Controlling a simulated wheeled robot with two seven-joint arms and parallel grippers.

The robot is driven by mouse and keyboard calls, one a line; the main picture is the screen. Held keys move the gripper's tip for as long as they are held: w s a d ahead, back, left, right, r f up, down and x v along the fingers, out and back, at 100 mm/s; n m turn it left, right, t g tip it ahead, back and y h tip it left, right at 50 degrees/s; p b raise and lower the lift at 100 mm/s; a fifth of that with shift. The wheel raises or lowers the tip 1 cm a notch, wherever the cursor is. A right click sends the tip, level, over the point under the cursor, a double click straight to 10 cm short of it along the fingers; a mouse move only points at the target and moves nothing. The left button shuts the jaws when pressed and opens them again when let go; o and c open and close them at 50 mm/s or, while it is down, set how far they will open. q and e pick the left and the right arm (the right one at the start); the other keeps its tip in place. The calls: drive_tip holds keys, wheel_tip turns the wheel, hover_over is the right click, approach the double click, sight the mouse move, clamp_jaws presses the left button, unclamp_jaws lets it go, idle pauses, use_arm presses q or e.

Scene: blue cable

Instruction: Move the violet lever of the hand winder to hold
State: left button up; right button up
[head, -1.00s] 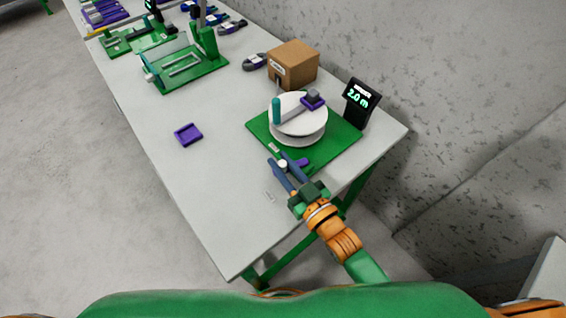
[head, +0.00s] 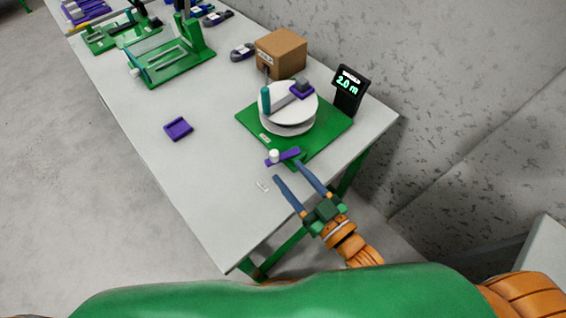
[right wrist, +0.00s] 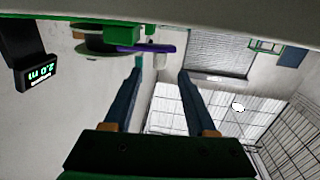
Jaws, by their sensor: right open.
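The hand winder has a green base plate (head: 318,142), a white reel (head: 290,122) and a crank with a teal handle (head: 265,100). The violet lever (head: 288,154) with a white knob (head: 274,156) sits at the plate's near corner, its knob end pointing left. It also shows in the right wrist view (right wrist: 145,48), beyond the fingertips. My right gripper (head: 287,170) is open and empty, just short of the lever on its near side, apart from it. Small white labels (head: 263,186) near the lever are too small to read. My left gripper is out of view.
A black display (head: 349,92) reading 2.0 m stands behind the winder at right. A cardboard box (head: 281,53) stands behind it at left. A violet tray (head: 178,129) lies on the grey table (head: 195,180); another green fixture (head: 172,62) is farther back.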

drive_tip(key=shift+c, duration=1.2)
drive_tip(key=shift+m, duration=0.4)
drive_tip(key=v, duration=0.4)
drive_tip(key=shift+s+d+f, duration=0.15)
drive_tip(key=shift+d+f, duration=0.15)
drive_tip(key=shift+d, duration=0.15)
clamp_jaws()
drive_tip(key=a+v, duration=0.1)
drive_tip(key=v, duration=0.5)
drive_tip(key=p, duration=0.2)
approach(283, 154)
drive_tip(key=w+a, duration=0.1)
drive_tip(key=w+a+r, duration=0.1)
drive_tip(key=a, duration=0.1)
drive_tip(key=w+a, duration=0.1)
drive_tip(key=a, duration=0.1)
drive_tip(key=shift+w+r, duration=0.3)
drive_tip(key=shift+w, duration=0.05)
drive_tip(key=shift+b, duration=0.3)
